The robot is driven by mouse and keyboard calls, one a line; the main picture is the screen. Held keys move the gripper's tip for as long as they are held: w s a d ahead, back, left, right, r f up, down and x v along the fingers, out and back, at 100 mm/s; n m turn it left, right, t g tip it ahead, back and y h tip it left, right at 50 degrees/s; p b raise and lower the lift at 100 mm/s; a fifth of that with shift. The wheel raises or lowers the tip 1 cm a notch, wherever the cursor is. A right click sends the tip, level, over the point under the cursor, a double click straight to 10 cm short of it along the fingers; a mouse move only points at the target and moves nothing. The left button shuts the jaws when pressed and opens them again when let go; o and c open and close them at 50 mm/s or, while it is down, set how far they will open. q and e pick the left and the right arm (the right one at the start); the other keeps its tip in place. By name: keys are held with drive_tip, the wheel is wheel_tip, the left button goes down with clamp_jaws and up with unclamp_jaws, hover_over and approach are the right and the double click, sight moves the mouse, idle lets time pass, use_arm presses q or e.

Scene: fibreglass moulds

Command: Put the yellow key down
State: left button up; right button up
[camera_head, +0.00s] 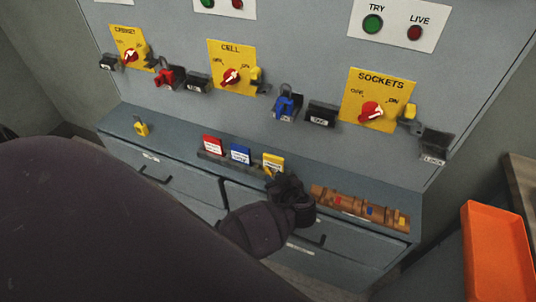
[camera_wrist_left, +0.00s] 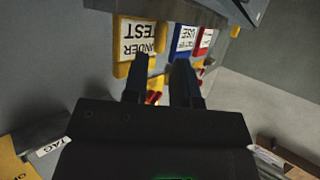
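My left gripper (camera_head: 280,183) is over the ledge, just below the yellow tag (camera_head: 273,162) in the head view. In the left wrist view its two dark fingers (camera_wrist_left: 161,85) are slightly apart. A small yellow piece (camera_wrist_left: 156,83), which looks like the yellow key, shows between them. The fingers hide most of it, and I cannot tell whether it touches the ledge. A wooden key rack (camera_head: 330,196) with red, blue and yellow marks lies on the ledge, right of the gripper. My right gripper is not in view.
Red (camera_head: 212,146) and blue (camera_head: 240,154) tags stand beside the yellow tag. A yellow padlock (camera_head: 141,128) is on the ledge's left. Switches and hanging padlocks project from the panel (camera_head: 310,60) above. An orange tray (camera_head: 497,255) is at right. The ledge's left part is mostly bare.

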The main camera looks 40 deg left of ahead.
sight(271, 174)
use_arm(q)
drive_tip(key=shift+x, duration=1.25)
drive_tip(key=shift+w+a+f, duration=0.1)
drive_tip(key=shift+w+a, duration=0.1)
drive_tip(key=shift+a, duration=0.05)
drive_tip(key=c, duration=0.4)
clamp_jaws()
drive_tip(key=shift+r, duration=0.25)
drive_tip(key=shift+r+m+t+p, duration=0.55)
drive_tip(key=shift+r+p, duration=0.6)
drive_tip(key=shift+r, duration=8.9)
drive_tip(key=s+d+r+m+t+h, duration=0.1)
drive_tip(key=d+r+m+t+h, duration=0.1)
drive_tip(key=d+m+h, duration=0.3)
drive_tip(key=s+d+r+m+t+h, duration=0.2)
drive_tip(key=d+r+m+t+h, duration=0.1)
drive_tip(key=d+m+h, duration=0.3)
drive_tip(key=shift+s+d+t+h, duration=0.2)
drive_tip(key=shift+t+h, duration=0.2)
drive_tip(key=shift+t, duration=0.05)
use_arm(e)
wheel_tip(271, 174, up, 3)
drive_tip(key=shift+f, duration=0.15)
